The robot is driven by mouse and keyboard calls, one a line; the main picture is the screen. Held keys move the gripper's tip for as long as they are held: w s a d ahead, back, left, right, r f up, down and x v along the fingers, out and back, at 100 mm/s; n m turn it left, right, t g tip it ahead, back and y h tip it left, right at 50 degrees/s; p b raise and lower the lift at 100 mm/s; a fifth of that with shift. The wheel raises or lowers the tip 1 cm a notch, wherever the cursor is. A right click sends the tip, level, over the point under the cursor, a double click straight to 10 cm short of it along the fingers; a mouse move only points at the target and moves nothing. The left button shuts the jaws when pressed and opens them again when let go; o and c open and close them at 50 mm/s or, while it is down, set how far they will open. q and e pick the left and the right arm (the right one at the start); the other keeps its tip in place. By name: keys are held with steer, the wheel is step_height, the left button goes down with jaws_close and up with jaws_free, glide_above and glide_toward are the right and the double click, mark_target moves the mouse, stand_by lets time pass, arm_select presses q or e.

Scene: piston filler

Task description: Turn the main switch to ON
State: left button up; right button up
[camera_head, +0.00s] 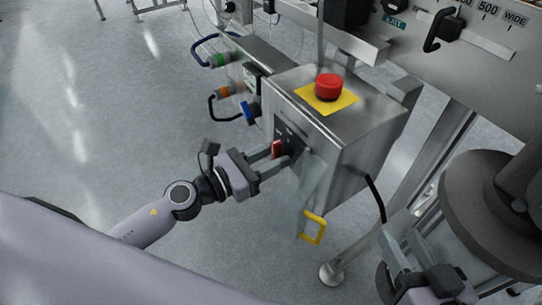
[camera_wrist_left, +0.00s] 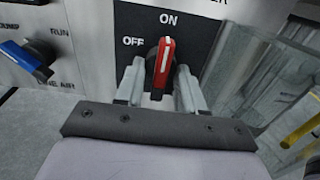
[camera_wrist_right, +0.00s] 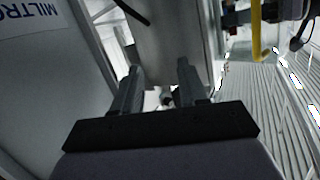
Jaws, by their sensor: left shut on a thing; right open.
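The main switch (camera_wrist_left: 165,58) is a red handle with a white line, on a black plate (camera_wrist_left: 205,38) marked OFF at left and ON at top. In the left wrist view the handle stands nearly upright, its white line toward the ON mark. The red handle (camera_head: 277,149) also shows in the head view, on the side of the steel control box (camera_head: 362,135). My left gripper (camera_wrist_left: 160,82) is shut on the handle, one finger on each side. My right gripper (camera_wrist_right: 158,75) is open and empty, low at the right of the head view.
A red emergency button (camera_head: 328,87) on a yellow plate tops the box. A blue lever (camera_wrist_left: 28,60) is left of the switch. A clear flap (camera_head: 297,205) with a yellow handle (camera_head: 314,229) hangs beside the left gripper. A large grey cylinder (camera_head: 490,205) stands near my right gripper.

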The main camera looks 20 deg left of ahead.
mark_target(273, 158)
arm_select(q)
steer(key=o, duration=1)
steer(key=shift+s, duration=0.1)
steer(key=shift+s+a+f, duration=0.1)
steer(key=shift+s+a, duration=0.1)
steer(key=shift+a, duration=0.05)
steer(key=b+v, duration=0.1)
steer(key=v, duration=0.3)
steer(key=shift+s+a, duration=0.1)
steer(key=shift+v, duration=1.05)
arm_select(e)
steer(key=shift+s+d+n+t, duration=0.2)
steer(key=shift+d+n+t, duration=0.1)
steer(key=shift+d, duration=0.05)
steer(key=shift+r, duration=0.1)
